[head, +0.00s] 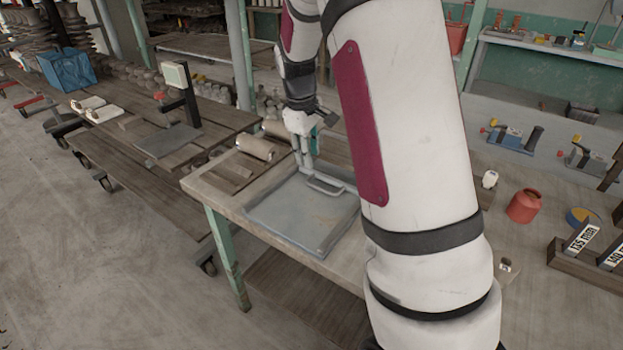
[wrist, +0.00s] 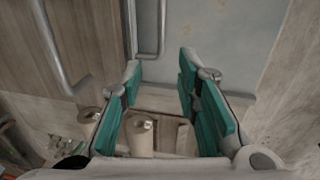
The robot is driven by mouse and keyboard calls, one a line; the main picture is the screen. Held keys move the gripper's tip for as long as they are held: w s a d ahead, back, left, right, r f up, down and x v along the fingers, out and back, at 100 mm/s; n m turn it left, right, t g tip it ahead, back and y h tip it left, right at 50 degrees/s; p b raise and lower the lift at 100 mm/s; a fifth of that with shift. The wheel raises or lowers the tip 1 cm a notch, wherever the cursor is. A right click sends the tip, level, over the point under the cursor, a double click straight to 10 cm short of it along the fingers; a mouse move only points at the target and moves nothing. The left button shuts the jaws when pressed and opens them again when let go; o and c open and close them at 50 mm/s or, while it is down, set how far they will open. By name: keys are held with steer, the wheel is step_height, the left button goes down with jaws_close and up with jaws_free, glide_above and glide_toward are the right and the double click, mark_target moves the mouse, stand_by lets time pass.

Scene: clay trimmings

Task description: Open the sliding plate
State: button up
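The sliding plate (head: 290,218) is a flat grey panel with a raised rim, lying on the wooden table. A U-shaped metal handle (head: 325,187) stands at its back part. In the wrist view, the plate (wrist: 225,35) fills the upper right and the handle (wrist: 148,55) comes down from the top edge. My gripper (head: 307,168) is over the back of the plate, near the handle's left end. In the wrist view my gripper (wrist: 160,63) has its two teal-padded fingers apart with nothing held. The handle's end bar is close to the fingertips; I cannot tell if they touch.
Pale rollers (head: 255,147) lie behind the plate. A wooden cart with a dark board (head: 168,140) stands left. A red jar (head: 523,206) and small tools are on the right bench. My arm hides the table right of the plate. The floor at left is clear.

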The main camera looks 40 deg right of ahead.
mark_target(314, 185)
steer(key=f, duration=0.3)
steer(key=d+f, duration=0.1)
steer(key=f, duration=0.6)
steer(key=shift+w+d, duration=0.3)
steer(key=shift+d, duration=0.05)
jaws_close()
